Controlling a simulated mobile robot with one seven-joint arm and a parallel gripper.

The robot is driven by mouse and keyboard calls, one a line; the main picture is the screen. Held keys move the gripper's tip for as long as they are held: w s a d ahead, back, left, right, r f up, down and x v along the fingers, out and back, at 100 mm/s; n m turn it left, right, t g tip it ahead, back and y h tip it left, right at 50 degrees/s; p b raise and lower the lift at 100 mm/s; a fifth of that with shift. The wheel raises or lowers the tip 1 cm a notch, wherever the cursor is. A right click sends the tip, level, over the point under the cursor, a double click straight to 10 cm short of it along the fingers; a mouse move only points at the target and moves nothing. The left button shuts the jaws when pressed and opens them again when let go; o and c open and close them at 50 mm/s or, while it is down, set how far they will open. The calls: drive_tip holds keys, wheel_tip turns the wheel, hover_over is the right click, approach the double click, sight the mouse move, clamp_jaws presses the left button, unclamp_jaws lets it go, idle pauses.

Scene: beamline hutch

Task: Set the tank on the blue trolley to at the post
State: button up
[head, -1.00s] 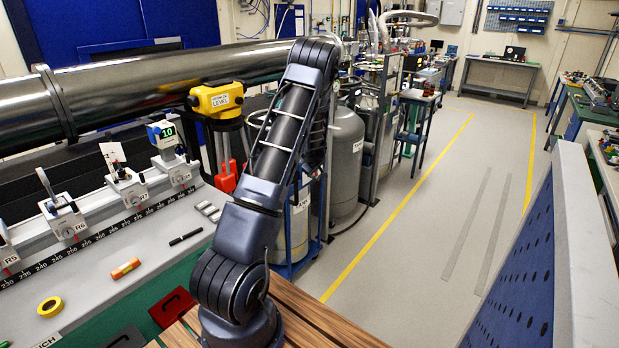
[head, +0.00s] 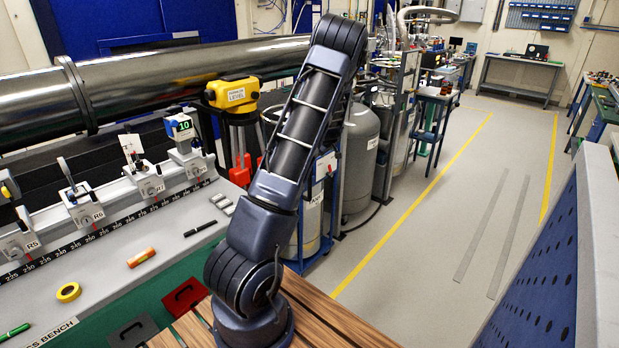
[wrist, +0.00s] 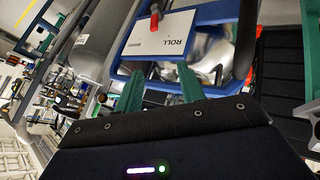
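The silver tank (head: 311,222) stands on the blue trolley (head: 329,190) beyond my arm, partly hidden by it. In the wrist view the trolley's blue frame (wrist: 215,16) carries a white plate marked ROLL (wrist: 160,35). The shiny tank (wrist: 208,50) shows behind that frame. My gripper (wrist: 160,84) has two green fingers set apart with a gap and nothing seen between them. They point toward the plate and frame; I cannot tell whether they touch. My gripper is hidden in the head view. I cannot make out which thing is the post.
A large grey cylinder (head: 359,160) stands just beyond the trolley. A yellow level (head: 232,94) on a tripod is to its left, by the long steel pipe (head: 180,75). The bench (head: 190,255) is at left. Open floor (head: 440,230) with yellow lines lies right; a blue perforated panel (head: 540,270) borders it.

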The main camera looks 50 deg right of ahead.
drive_tip(key=s+a+r+m+t+h, duration=0.1)
drive_tip(key=s+a+m+t+h, duration=0.35)
drive_tip(key=a+t, duration=0.75)
wheel_tip(320, 180, down, 13)
drive_tip(key=a+g, duration=0.2)
drive_tip(key=x, duration=1)
drive_tip(key=shift+w+d+f+y, duration=0.2)
drive_tip(key=shift+d+f+y, duration=0.1)
drive_tip(key=shift+d+y, duration=0.1)
drive_tip(key=shift+c, duration=0.2)
